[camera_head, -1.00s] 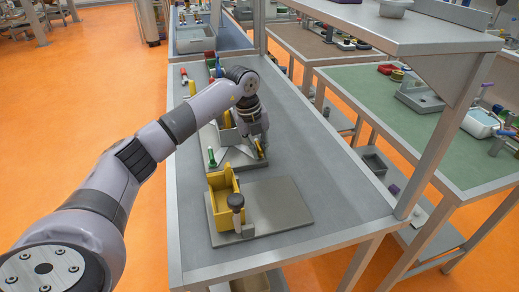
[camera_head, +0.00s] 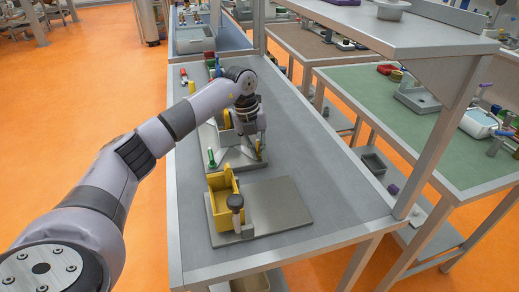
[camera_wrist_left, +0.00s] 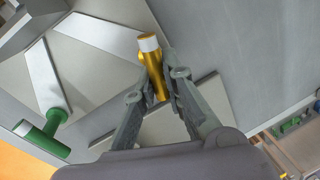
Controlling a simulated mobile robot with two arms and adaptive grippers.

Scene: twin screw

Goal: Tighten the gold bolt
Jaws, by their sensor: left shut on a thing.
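The gold bolt (camera_wrist_left: 154,70) has a pale band near its top end and stands between the fingers of my left gripper (camera_wrist_left: 162,85) in the left wrist view. The gripper is shut on it. In the head view the left gripper (camera_head: 259,150) is low over a grey fixture plate on the bench, and the bolt is a small yellow spot there. A green-handled bolt (camera_wrist_left: 45,137) stands to the left on the same fixture (camera_wrist_left: 95,85). The lower end of the gold bolt is hard to make out. My right gripper is not in view.
A red-tipped item (camera_head: 184,76) lies farther back. The bench's right side (camera_head: 320,160) is clear.

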